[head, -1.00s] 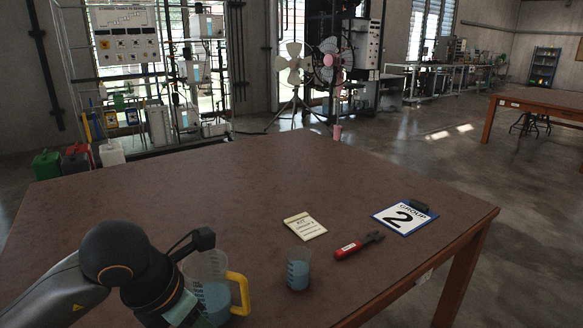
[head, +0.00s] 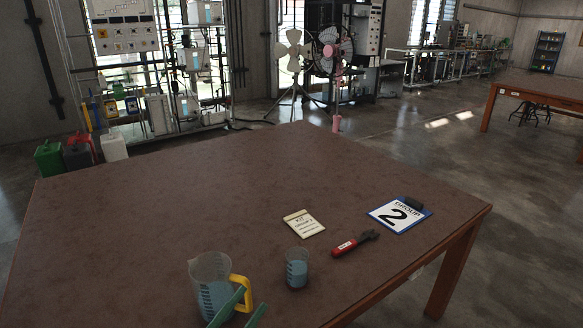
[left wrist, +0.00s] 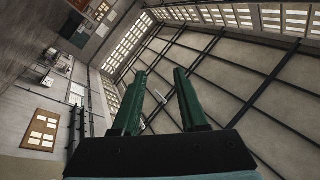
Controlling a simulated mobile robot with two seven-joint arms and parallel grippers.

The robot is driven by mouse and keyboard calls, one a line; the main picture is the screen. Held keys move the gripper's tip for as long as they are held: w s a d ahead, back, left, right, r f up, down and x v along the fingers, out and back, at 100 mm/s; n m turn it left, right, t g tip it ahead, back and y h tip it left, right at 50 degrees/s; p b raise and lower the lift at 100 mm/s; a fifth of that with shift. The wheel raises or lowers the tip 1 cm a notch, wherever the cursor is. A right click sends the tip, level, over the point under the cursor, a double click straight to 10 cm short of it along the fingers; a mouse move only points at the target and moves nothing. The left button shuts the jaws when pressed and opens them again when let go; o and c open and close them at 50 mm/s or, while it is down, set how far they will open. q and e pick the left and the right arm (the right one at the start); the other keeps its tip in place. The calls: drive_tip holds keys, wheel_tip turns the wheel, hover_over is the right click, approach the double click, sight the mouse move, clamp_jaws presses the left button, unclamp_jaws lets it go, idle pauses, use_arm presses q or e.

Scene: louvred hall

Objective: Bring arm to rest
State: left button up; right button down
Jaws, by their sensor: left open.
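My left gripper (head: 240,308) shows only by its two green fingers at the bottom edge of the head view. The fingers are apart with nothing between them, in front of the measuring jug. In the left wrist view the same gripper (left wrist: 160,98) points up at the roof and windows, its fingers spread and empty. The clear jug (head: 208,272) with a yellow handle holds blue liquid and stands upright on the brown table (head: 160,200). One finger overlaps the jug's lower right side in the picture; I cannot tell whether they touch. My right gripper is not in view.
A small beaker of blue liquid (head: 297,268) stands right of the jug. The table's left and far parts are clear. Fans (head: 294,52) stand beyond it.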

use_arm(q)
drive_tip(key=s+a+f+n+g+y+p, duration=0.1)
drive_tip(key=a+f+n+y, duration=0.25)
drive_tip(key=f, duration=0.25)
drive_tip(key=s+a+f+n+g+y, duration=0.1)
drive_tip(key=s+a+f+n+y, duration=0.1)
drive_tip(key=f+n+y, duration=0.3)
drive_tip(key=s+a+f+n+g, duration=0.1)
drive_tip(key=s+f+g, duration=0.2)
drive_tip(key=s+f, duration=0.2)
drive_tip(key=s+a+f+n+g+y+p, duration=0.1)
drive_tip(key=s+a+f+n+g, duration=0.1)
drive_tip(key=s+f, duration=0.4)
wheel_tip(320, 180, down, 4)
drive_tip(key=shift+a+r+g, duration=0.15)
drive_tip(key=shift+a+g, duration=0.05)
drive_tip(key=shift+g, duration=0.2)
drive_tip(key=shift+s+n+y, duration=0.1)
drive_tip(key=shift+n+y, duration=0.15)
